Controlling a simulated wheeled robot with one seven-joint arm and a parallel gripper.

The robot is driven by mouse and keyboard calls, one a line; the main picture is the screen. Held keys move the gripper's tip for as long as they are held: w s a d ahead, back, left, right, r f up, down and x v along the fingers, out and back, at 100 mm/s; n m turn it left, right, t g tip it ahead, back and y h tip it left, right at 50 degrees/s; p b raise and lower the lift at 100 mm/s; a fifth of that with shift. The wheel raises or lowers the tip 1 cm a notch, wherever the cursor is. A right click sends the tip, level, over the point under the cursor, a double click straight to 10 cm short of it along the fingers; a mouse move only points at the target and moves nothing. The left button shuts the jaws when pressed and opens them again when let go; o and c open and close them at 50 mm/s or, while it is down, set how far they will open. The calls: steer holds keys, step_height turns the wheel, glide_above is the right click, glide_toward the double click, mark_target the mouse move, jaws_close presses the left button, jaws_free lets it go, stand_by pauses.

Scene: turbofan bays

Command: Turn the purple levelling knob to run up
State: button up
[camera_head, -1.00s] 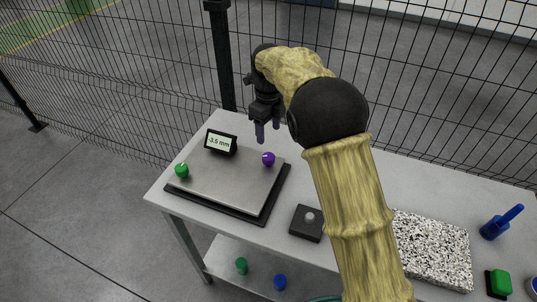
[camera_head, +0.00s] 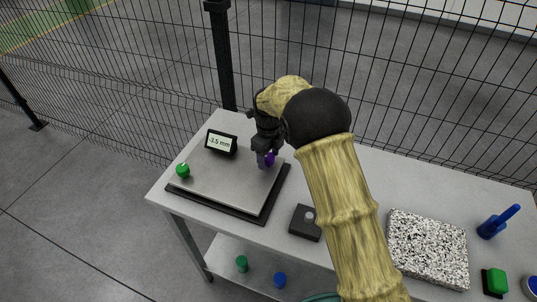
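The purple levelling knob (camera_head: 270,159) stands on the right side of a grey metal plate (camera_head: 225,186) with a dark base. My gripper (camera_head: 265,161) is lowered at the knob, with its fingers beside or around it and partly hiding it. I cannot tell whether the fingers touch the knob or are closed on it. A small display (camera_head: 221,143) at the back of the plate appears to read -3.5 mm. A green knob (camera_head: 183,170) stands at the plate's left corner.
A dark box with a grey button (camera_head: 304,222) sits right of the plate. A speckled slab (camera_head: 428,247), a blue handled tool (camera_head: 498,222) and a green block (camera_head: 495,281) are farther right. A mesh fence (camera_head: 150,75) runs behind the table.

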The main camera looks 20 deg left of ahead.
steer(key=c, duration=1)
steer(key=shift+o, duration=0.2)
steer(key=shift+n, duration=0.4)
